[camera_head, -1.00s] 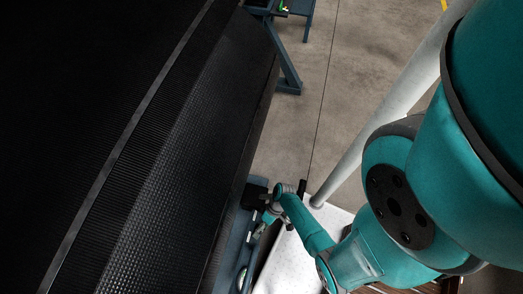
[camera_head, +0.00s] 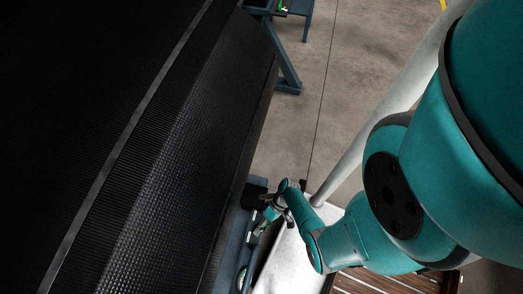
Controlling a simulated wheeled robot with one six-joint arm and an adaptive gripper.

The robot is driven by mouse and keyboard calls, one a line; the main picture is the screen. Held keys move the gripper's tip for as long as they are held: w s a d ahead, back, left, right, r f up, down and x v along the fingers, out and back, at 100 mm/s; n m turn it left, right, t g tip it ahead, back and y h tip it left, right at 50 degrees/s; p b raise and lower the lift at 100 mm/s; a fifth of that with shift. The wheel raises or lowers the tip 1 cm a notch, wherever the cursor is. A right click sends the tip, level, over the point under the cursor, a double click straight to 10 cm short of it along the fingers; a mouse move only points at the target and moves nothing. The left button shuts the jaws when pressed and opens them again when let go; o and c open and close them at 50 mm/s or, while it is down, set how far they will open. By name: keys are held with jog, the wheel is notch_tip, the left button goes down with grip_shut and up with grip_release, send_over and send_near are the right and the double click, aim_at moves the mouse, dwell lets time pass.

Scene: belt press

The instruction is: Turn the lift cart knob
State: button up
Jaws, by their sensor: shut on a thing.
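My gripper (camera_head: 270,208) is small in the camera_head view, at the lower middle beside the dark belt roll. It is shut on what seems to be the lift cart knob, at the edge of the blue-grey lift cart frame (camera_head: 229,248). The knob itself is hidden or too small to make out among the gripper's parts. A black block (camera_head: 255,193) sits just up and left of the gripper. My teal arm reaches in from the right and covers much of that side.
The large black ribbed belt roll (camera_head: 150,170) fills the left, close beside the gripper. A white panel (camera_head: 288,262) lies below the wrist, with wooden slats (camera_head: 375,283) to its right. A blue stand (camera_head: 287,75) is at the top. Concrete floor (camera_head: 320,110) is open beyond.

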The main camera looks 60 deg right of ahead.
jog(key=shift+w+r, duration=0.1)
jog(key=o, duration=1.1)
jog(key=v, duration=0.7)
jog(key=shift+d, duration=0.15)
jog(key=shift+r, duration=0.1)
